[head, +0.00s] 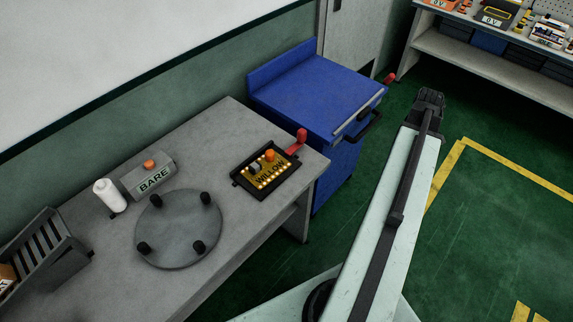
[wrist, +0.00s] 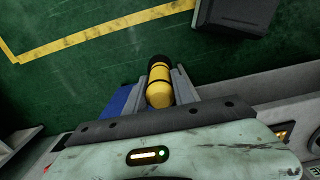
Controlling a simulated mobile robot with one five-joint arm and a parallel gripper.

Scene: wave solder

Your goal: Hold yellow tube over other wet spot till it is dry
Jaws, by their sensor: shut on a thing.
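My gripper (wrist: 162,72) is shut on the yellow tube (wrist: 160,92) in the wrist view. The tube has a black end and a black band, and lies between the two grey jaws, with green floor behind it. In the head view my arm reaches up and right over the floor, away from the bench; I cannot make out the tube there. A dark frame (head: 239,181) holding a board (head: 263,176) with gold strips and an orange part sits at the bench's right end, with a red handle. I cannot make out any wet spot.
The grey bench (head: 228,125) also bears a round plate (head: 178,228) with black posts, a white bottle (head: 110,196), a "BARE" box (head: 150,178) and a slotted rack (head: 45,250). A blue cabinet (head: 315,88) stands beyond the bench. Open green floor lies right.

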